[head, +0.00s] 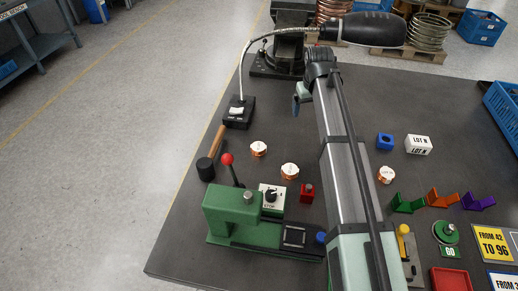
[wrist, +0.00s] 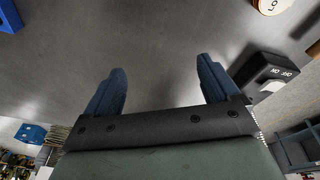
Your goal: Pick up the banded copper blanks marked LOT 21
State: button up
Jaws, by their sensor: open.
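Three small copper blanks with white tops show in the head view: one at the left (head: 258,148), one nearer the middle (head: 290,171) and one right of my arm (head: 386,174). Their lettering is too small to read there. In the wrist view a copper-rimmed blank (wrist: 270,5) is cut off at the top right corner, with only "LO" legible. My gripper (wrist: 155,78) is open and empty, its blue fingers apart over bare dark table. In the head view part of a blue finger (head: 298,103) shows beside my arm, above the table and apart from the blanks.
A black switch box (head: 239,112) stands at the left edge, with a mallet (head: 211,158) near it. A green press (head: 232,212) with a red-knobbed lever is in front. A white "LOT N" block (head: 418,145) and blue block (head: 385,141) lie right. The table's middle is fairly clear.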

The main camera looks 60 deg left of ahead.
jog(key=r+n+g+h, duration=0.2)
send_over(259, 147)
notch_tip(259, 147, down, 14)
dwell(0.4)
jog(key=shift+c, duration=0.2)
jog(key=shift+r, duration=0.1)
jog(key=c, duration=1.2)
